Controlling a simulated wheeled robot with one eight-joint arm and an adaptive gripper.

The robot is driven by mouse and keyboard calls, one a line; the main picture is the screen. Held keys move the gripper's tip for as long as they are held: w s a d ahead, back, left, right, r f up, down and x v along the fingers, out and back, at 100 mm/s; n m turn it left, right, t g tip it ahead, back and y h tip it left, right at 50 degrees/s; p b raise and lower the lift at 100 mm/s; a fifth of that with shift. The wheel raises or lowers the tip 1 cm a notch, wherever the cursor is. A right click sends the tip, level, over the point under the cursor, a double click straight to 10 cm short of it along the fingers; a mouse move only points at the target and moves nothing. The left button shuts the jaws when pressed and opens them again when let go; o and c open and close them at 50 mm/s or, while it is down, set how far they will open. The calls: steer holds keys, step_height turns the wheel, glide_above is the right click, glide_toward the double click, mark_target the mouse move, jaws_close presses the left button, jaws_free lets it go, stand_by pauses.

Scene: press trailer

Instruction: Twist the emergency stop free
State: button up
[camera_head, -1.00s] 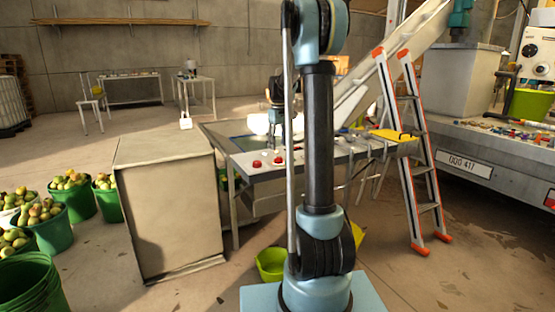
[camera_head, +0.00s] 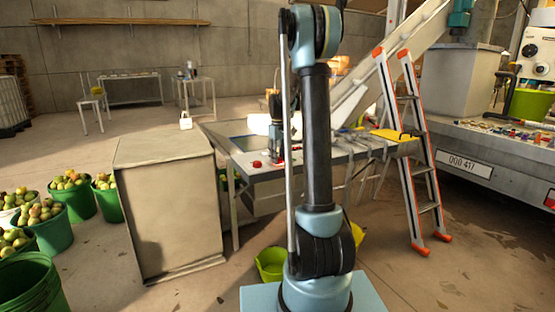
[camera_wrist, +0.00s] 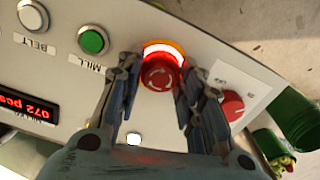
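The emergency stop (camera_wrist: 160,75) is a round red button with arrow marks and a glowing ring, on the pale control panel (camera_wrist: 250,70). In the wrist view my gripper (camera_wrist: 160,80) is open, with one finger on each side of the button. Small gaps show between the fingers and the button, though contact deeper down cannot be told. In the head view my gripper (camera_head: 277,161) points down at the panel on the table and covers the button there.
A red rotary knob (camera_wrist: 232,105) sits just right of my right finger. A green MILL button (camera_wrist: 93,40), a white BELT button (camera_wrist: 32,15) and a red-lit display (camera_wrist: 30,107) are left. A pale cabinet (camera_head: 165,200) and a ladder (camera_head: 412,150) flank the table.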

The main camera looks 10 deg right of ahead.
steer(key=shift+c, duration=1.2)
steer(key=shift+a, duration=0.15)
steer(key=m, duration=0.2)
steer(key=shift+m, duration=0.4)
steer(key=m, duration=0.4)
steer(key=shift+m, duration=0.4)
